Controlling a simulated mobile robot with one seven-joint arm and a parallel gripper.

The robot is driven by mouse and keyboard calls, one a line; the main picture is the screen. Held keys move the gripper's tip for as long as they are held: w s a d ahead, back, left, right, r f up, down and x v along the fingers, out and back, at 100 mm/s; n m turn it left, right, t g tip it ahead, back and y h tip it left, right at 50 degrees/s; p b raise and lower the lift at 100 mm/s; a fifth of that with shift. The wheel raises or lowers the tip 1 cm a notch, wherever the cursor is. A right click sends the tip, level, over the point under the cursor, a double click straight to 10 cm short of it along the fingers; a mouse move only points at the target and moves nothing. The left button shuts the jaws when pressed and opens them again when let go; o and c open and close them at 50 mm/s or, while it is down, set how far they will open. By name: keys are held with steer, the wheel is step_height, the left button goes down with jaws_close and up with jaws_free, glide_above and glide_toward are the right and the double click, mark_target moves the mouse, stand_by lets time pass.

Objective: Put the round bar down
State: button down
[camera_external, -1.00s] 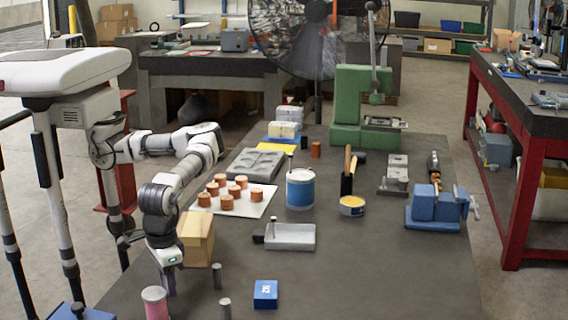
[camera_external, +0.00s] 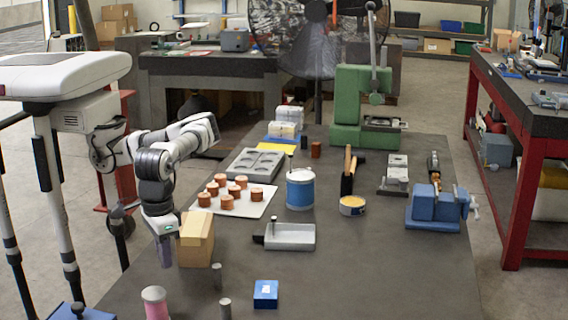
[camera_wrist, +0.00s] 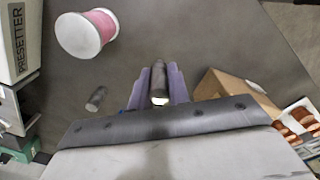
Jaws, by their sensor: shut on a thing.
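My gripper (camera_external: 165,252) points down over the left part of the grey table, left of the tan block. In the wrist view its two purple fingers (camera_wrist: 158,86) are shut on a grey round bar (camera_wrist: 159,78). The bar lies lengthwise between them, with a bright end toward the camera. The outside view does not show the held bar clearly. Two other short grey bars stand upright on the table, one (camera_external: 217,276) behind the other (camera_external: 225,308). A grey bar (camera_wrist: 96,98) also shows in the wrist view; I cannot tell which.
The tan block (camera_external: 196,241) stands close right of my gripper. A pink spool (camera_external: 155,303) stands in front. A white tray (camera_external: 257,208) with several copper-coloured pieces lies behind. The right front table is clear.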

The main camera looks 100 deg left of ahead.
steer(key=r, duration=1)
steer(key=shift+a+r, duration=0.25)
steer(key=a+r+m, duration=0.1)
steer(key=a+r, duration=0.6)
steer(key=a, duration=0.2)
step_height(320, 180, up, 4)
steer(key=m, duration=0.1)
glide_above(184, 222)
step_height(184, 222, down, 20)
steer(key=shift+r, duration=0.1)
steer(key=shift+f, duration=0.25)
steer(key=c, duration=1.3)
jaws_free()
steer(key=shift+s, duration=0.1)
steer(key=shift+r, duration=0.15)
